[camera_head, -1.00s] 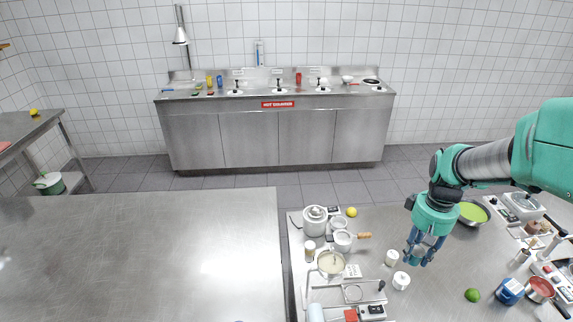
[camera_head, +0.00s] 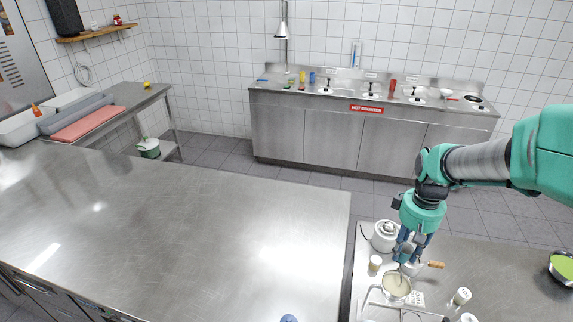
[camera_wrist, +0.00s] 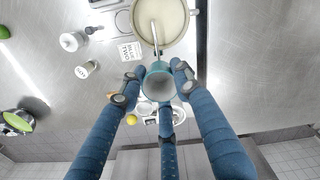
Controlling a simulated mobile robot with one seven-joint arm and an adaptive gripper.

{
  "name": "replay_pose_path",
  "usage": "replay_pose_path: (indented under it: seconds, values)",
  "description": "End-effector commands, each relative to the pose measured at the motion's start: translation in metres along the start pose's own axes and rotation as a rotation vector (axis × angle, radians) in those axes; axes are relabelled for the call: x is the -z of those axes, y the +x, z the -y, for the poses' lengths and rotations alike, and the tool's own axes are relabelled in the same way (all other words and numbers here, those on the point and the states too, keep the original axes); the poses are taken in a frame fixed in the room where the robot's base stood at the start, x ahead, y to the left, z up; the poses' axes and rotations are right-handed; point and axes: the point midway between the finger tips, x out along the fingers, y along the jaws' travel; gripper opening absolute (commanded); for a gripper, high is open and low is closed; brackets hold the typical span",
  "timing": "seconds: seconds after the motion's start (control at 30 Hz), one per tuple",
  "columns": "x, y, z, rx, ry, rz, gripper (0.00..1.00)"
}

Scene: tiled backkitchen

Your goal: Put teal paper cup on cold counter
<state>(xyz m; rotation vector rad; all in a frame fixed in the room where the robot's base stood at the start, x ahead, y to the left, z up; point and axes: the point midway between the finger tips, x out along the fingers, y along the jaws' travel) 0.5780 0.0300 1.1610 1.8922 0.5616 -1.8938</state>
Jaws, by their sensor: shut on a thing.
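My gripper (camera_head: 408,250) hangs over the lower right steel counter (camera_head: 480,262). In the wrist view my gripper (camera_wrist: 156,80) has its blue fingers shut around the teal paper cup (camera_wrist: 158,86). I look into the cup's open top, and it looks empty. In the head view the fingers hide most of the cup. No sign naming a cold counter is visible. A long bare steel counter (camera_head: 190,215) fills the lower left. The back counter (camera_head: 330,130) bears a red "HOT COUNTER" sign.
Below the gripper are a pot of cream-coloured liquid (camera_head: 397,287), a white lidded pot (camera_head: 385,236) and small jars. A narrow gap separates the two near counters. A side table (camera_head: 150,97) at the left holds trays. The lower left counter has wide free room.

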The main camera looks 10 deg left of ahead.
Motion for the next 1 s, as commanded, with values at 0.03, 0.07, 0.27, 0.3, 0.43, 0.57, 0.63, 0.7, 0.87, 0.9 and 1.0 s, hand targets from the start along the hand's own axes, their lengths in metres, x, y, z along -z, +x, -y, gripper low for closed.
replay_pose_path:
  seconds: [0.03, 0.07, 0.27, 0.3, 0.43, 0.57, 0.63, 0.7, 0.87, 0.9, 1.0]
  values:
    - [0.008, 0.000, 0.008, 0.000, -0.020, 0.001, 0.06]
    - [0.012, 0.000, 0.013, 0.000, -0.032, 0.001, 0.06]
    - [0.040, -0.001, 0.045, 0.000, -0.109, 0.001, 0.06]
    - [0.046, -0.001, 0.053, 0.000, -0.127, 0.001, 0.06]
    - [0.066, -0.001, 0.082, 0.000, -0.189, 0.001, 0.06]
    - [0.086, -0.001, 0.114, 0.000, -0.254, 0.001, 0.06]
    - [0.096, -0.001, 0.132, -0.001, -0.290, 0.001, 0.06]
    - [0.105, -0.001, 0.150, 0.000, -0.325, 0.001, 0.06]
    - [0.124, -0.001, 0.194, -0.001, -0.405, 0.001, 0.06]
    - [0.128, 0.000, 0.205, -0.001, -0.426, 0.002, 0.06]
    - [0.138, 0.000, 0.234, -0.001, -0.475, 0.002, 0.06]
